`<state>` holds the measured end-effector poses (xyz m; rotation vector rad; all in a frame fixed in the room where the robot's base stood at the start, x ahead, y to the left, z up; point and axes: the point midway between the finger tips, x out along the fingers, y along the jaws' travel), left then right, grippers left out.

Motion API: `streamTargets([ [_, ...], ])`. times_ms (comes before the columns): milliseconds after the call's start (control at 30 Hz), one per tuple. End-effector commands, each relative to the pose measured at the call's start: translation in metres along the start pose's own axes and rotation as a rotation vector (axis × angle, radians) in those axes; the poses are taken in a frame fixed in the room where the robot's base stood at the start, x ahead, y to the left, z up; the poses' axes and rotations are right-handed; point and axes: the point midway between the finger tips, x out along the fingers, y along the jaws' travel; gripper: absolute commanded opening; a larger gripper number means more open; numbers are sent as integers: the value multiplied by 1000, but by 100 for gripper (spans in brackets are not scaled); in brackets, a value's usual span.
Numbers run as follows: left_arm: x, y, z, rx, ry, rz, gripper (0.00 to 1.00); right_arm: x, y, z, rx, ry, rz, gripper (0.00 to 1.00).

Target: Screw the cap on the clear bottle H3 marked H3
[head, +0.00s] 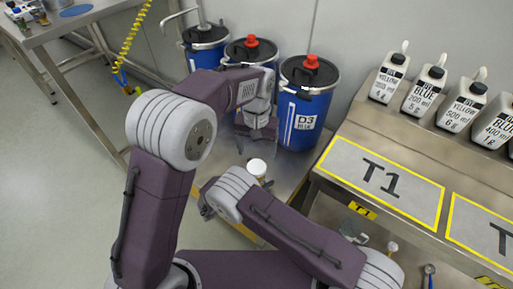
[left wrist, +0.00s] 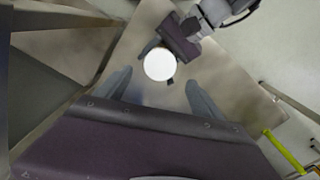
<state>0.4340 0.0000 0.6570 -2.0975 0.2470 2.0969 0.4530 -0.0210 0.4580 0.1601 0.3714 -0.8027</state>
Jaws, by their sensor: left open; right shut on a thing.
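A round white cap (head: 257,166) shows from above beside my right forearm in the head view, on top of a bottle mostly hidden by my arm. In the left wrist view the white cap (left wrist: 159,64) is a plain disc and covers what is under it. I cannot read an H3 mark. My right gripper (left wrist: 161,60) is shut on the bottle under the cap; the head view mostly hides this gripper. My left gripper (head: 257,134) is open and empty, pointing down behind the cap in the head view. In its wrist view its fingers stand apart, either side of the cap and nearer the camera.
Blue drums (head: 309,103) with red or dark caps stand behind, one marked D3. A steel bench (head: 335,150) at the right has a yellow-framed T1 area and several labelled jugs (head: 425,90). A steel table (head: 75,25) is at the far left. Grey floor lies open at left.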

Motion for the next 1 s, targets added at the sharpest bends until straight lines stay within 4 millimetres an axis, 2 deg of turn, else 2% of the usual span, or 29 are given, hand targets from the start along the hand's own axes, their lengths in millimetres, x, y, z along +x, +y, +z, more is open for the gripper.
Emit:
streamTargets([
  [200, 37, 0, 1, 1, -5, -1, 77, 0, 0, 0, 1, -1, 0, 0],
  [400, 64, 0, 1, 1, -3, -1, 77, 0, 0, 0, 0, -1, 0, 0],
  [567, 72, 0, 0, 1, 0, -1, 77, 0, 0, 0, 0, -1, 0, 0],
  [800, 73, 0, 0, 1, 0, -1, 77, 0, 0, 0, 0, -1, 0, 0],
  [833, 73, 0, 0, 1, 0, -1, 74, 0, 0, 0, 0, -1, 0, 0],
  [1000, 73, 0, 0, 1, 0, -1, 27, 0, 0, 0, 0, -1, 0, 0],
])
